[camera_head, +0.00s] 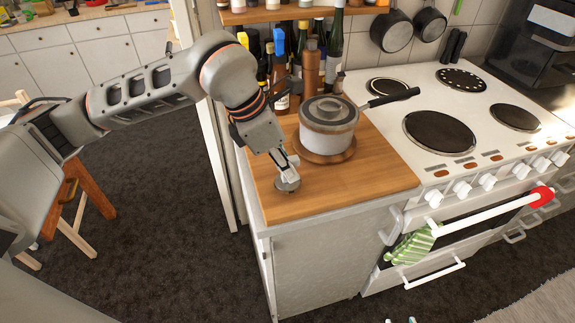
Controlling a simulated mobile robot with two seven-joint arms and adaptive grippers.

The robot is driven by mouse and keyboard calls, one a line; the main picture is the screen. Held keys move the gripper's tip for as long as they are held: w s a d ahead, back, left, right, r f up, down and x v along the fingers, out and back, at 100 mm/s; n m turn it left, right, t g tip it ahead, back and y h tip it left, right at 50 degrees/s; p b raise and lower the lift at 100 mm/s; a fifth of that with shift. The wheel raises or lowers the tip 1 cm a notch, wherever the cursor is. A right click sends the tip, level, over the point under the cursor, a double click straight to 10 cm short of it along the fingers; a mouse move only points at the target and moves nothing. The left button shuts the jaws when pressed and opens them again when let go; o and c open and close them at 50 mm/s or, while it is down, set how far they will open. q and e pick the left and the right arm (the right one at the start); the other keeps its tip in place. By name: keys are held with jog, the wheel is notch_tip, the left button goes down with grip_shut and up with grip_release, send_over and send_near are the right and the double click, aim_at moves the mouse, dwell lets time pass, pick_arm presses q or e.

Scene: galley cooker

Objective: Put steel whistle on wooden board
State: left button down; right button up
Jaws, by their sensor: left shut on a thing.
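My left gripper (289,168) reaches down over the front left of the wooden worktop. It is shut on a small round grey metal thing, which looks like the steel whistle (287,185). The whistle is at or just above the worktop; I cannot tell whether it touches. A round wooden board (322,160) lies to the right and a little behind, under a lidded pot (325,135). The pot covers most of the board, leaving only its rim showing. The whistle is apart from this board. My right gripper is not in view.
The wooden worktop (345,195) is clear in front of the pot. Several bottles (312,68) stand close behind it, below a shelf. A white cooker (470,150) with hotplates adjoins on the right. The pot's dark handle (392,97) points towards the cooker.

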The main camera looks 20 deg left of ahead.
pick_arm(q)
jog(key=c, duration=2)
grip_release()
jog(key=shift+a+r, duration=0.15)
jog(key=shift+r, duration=0.4)
jog(key=v, duration=1.1)
jog(key=shift+s+a, duration=0.1)
jog(key=shift+s, duration=0.05)
